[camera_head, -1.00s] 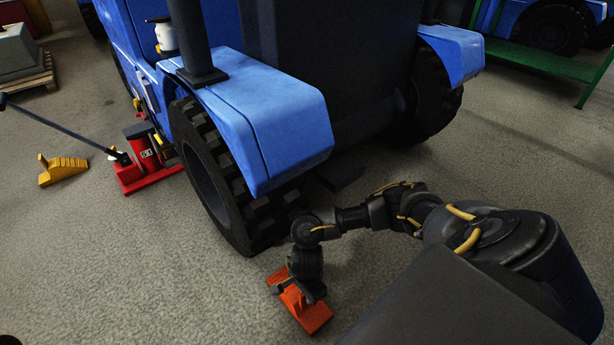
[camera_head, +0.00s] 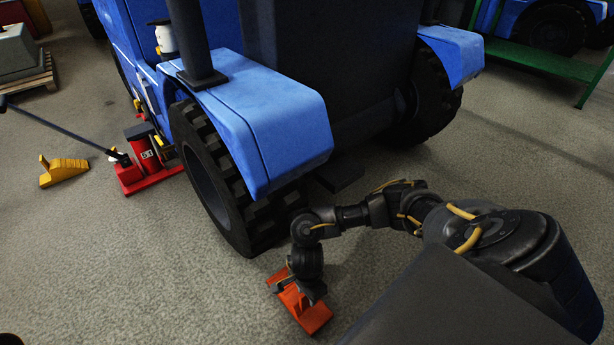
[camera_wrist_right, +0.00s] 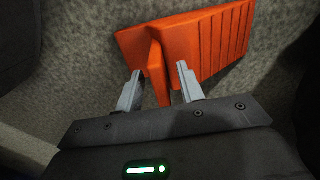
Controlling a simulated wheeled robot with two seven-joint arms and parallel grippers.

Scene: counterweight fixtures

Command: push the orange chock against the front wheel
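The orange chock (camera_head: 312,313) lies on the floor in front of the blue tractor's near wheel (camera_head: 208,180), with a small strip of floor seeming to show between them. My right gripper (camera_head: 303,290) is down at the chock, and its wrist hides part of it. The fingers are apart, with a gap at the left one; contact at the right one is unclear. My left gripper is not in view.
A yellow chock (camera_head: 64,171) and a red floor jack (camera_head: 143,165) with a long dark handle stand at the left. The blue fender (camera_head: 265,130) overhangs the wheel. A green bench (camera_head: 540,62) is at the back right.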

